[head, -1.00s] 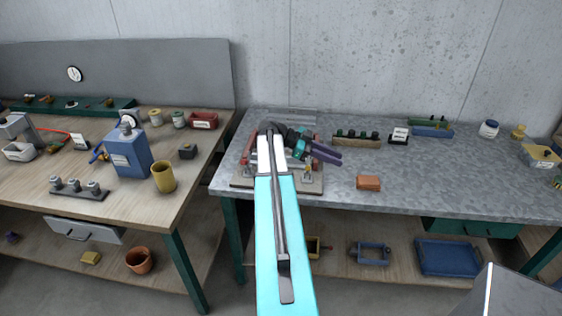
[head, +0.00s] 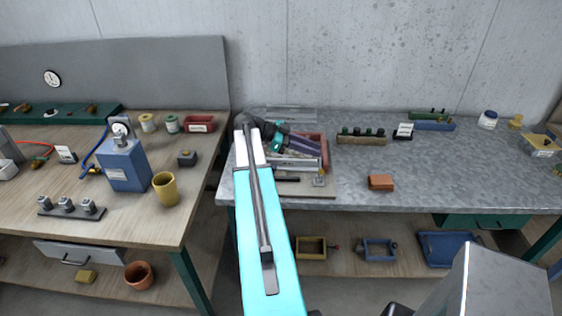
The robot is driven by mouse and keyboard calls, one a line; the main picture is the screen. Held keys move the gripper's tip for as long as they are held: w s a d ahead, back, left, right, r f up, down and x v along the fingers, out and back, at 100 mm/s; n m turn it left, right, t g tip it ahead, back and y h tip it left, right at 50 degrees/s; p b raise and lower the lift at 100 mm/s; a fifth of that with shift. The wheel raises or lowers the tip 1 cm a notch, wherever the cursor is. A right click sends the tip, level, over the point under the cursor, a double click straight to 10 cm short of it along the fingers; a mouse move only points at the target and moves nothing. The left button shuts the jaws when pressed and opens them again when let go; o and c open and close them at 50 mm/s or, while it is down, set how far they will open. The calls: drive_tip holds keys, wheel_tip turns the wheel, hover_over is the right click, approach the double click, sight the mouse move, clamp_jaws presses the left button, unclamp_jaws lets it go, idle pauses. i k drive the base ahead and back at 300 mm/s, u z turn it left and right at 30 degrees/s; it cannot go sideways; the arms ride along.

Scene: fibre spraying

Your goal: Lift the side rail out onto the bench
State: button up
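A mould assembly with reddish and light-grey bars lies on a base board (head: 290,191) at the left end of the grey metal bench. A light-grey bar (head: 299,163) runs along its front and looks like the side rail. A reddish bar (head: 324,152) stands at its right end. My gripper (head: 314,149), with purple fingers, is over the assembly, pointing right, just behind the light-grey bar. My arm hides the left part of the assembly. Whether the fingers are apart, or touch anything, is too small to tell.
The metal bench (head: 450,180) has clear room right of the assembly, around a small orange-brown block (head: 380,182). A wooden rack (head: 361,139) with dark knobs and a white label stand (head: 403,131) are behind. The wooden table on the left is cluttered.

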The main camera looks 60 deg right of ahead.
sight(286, 164)
drive_tip(key=u, duration=0.05)
drive_tip(key=i, duration=0.95)
